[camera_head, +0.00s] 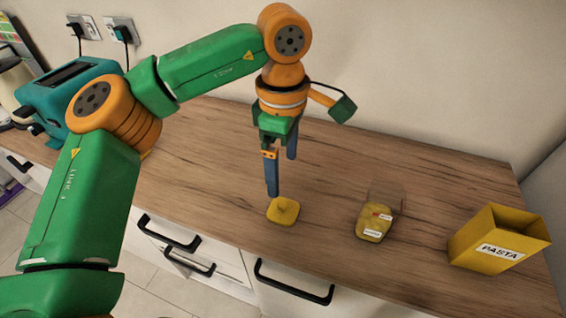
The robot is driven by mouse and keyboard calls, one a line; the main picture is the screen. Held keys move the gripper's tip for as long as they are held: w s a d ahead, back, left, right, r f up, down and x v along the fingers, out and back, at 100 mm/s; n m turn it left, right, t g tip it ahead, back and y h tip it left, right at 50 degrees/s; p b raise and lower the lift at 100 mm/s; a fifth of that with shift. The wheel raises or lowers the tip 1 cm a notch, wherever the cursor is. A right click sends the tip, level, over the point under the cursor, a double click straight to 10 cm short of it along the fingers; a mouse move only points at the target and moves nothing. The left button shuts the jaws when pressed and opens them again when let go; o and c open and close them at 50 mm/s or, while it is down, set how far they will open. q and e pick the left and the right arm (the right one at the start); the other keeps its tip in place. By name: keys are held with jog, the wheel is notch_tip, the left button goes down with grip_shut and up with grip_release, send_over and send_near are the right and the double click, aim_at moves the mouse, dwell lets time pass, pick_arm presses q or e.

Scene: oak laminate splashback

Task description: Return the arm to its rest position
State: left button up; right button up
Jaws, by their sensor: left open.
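My left arm comes in from the left and bends over the wooden worktop (190,185). My left gripper (281,175) hangs from its end with blue fingers pointing down. It is open and appears empty. A small yellow object with a knob on top (283,211) lies on the worktop just below the fingertips. Whether the fingers touch it is hard to tell. My right gripper is not in view.
A clear pack with yellow contents and labels (370,236) stands to the right. A yellow open box marked PASTA (498,240) stands near the right end. A teal toaster (75,88) is behind my arm. Black drawer handles (292,283) line the front.

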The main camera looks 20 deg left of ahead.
pick_arm(q)
jog(key=shift+r, duration=0.3)
